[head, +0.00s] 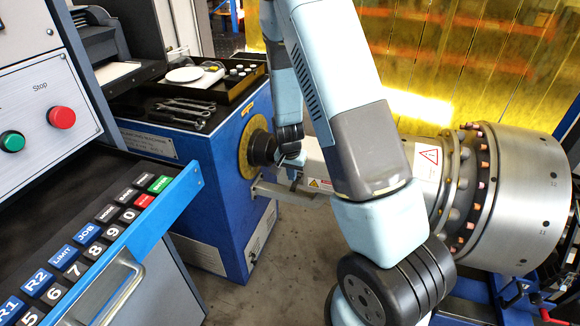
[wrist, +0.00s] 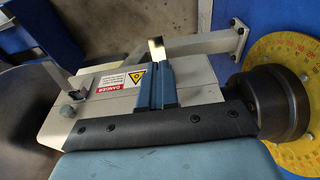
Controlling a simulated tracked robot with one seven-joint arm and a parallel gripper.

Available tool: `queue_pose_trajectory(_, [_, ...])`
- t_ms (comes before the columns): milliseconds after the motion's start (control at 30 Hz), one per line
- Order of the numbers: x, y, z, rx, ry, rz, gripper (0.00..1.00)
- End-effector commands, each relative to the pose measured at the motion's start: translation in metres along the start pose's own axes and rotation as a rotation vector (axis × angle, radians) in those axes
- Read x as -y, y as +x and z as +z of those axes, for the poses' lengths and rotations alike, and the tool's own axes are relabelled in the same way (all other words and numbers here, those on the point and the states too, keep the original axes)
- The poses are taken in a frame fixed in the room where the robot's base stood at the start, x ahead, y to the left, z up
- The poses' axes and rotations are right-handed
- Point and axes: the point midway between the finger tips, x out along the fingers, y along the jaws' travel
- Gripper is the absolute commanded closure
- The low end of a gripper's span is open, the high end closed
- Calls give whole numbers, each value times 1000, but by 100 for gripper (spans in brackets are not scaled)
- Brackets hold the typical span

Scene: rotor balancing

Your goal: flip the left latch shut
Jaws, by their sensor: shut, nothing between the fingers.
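In the wrist view, my gripper (wrist: 160,68) is shut and empty, its blue fingers side by side over a pale grey cover (wrist: 110,110) with a danger label. A bright metal tab (wrist: 157,47) stands up just beyond the fingertips; I cannot tell whether they touch. A small dark bracket-like piece (wrist: 70,95) sits at the cover's left end. I cannot tell for sure which of these is the left latch, and the fingers hide part of the cover. In the head view, my wrist hangs over the cover beside the blue machine, and my arm hides most of that spot.
A dark spindle hub (wrist: 277,105) with a yellow graduated disc (wrist: 305,75) stands close right of the gripper. A grey arm-like bar (wrist: 205,45) runs behind the cover. In the head view, the large steel rotor (head: 520,195) is at right and the keypad panel (head: 95,240) at left.

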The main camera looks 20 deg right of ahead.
Motion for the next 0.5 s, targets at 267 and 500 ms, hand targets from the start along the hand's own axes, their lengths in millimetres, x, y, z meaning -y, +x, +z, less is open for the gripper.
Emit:
queue_pose_trajectory(267, [-1, 32, 0, 2, 1, 2, 100])
queue_pose_trajectory(500, [-1, 41, 0, 0, 1, 0, 100])
